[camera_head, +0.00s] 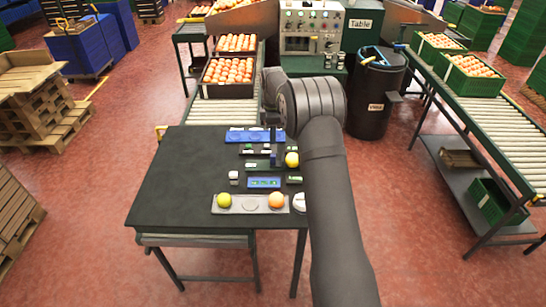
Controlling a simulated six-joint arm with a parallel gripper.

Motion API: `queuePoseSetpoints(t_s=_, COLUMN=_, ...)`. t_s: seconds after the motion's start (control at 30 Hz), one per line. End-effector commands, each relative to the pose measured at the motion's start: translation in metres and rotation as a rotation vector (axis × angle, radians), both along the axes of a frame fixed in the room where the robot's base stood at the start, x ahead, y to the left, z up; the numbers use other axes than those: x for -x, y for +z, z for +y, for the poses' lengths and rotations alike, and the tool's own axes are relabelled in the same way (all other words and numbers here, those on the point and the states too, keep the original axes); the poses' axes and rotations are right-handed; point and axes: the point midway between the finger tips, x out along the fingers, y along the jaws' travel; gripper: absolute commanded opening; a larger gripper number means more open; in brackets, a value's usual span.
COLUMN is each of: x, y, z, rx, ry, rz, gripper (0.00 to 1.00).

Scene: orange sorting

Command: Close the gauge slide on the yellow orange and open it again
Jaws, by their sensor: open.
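A yellow orange (291,159) sits at the right side of the dark table, beside my arm. A dark gauge bar with a pale green part (251,165) lies just left of it, and what seems to be the slide is partly hidden by my gripper. My gripper (275,160) points down over this gauge, just left of the yellow orange. Its jaws are open, but the fingers are dark and small here. I cannot tell whether they touch the slide.
A blue display box (264,183), a white cube (234,175) and a blue rack (240,136) stand nearby. The table's left half (180,185) is clear.

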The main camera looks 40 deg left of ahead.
Motion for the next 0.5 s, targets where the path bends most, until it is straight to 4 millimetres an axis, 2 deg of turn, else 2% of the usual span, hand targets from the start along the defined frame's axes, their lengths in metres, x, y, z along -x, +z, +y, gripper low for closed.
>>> queuePoseSetpoints(t_s=0.1, x=0.000, y=-0.029, z=-0.001, rx=0.004, ry=0.000, rz=0.002, gripper=0.42)
queuePoseSetpoints(t_s=0.3, x=0.000, y=-0.071, z=-0.001, rx=0.002, ry=0.000, rz=0.001, gripper=0.42)
queuePoseSetpoints(t_s=0.5, x=0.000, y=-0.104, z=-0.001, rx=0.002, ry=0.000, rz=0.001, gripper=0.42)
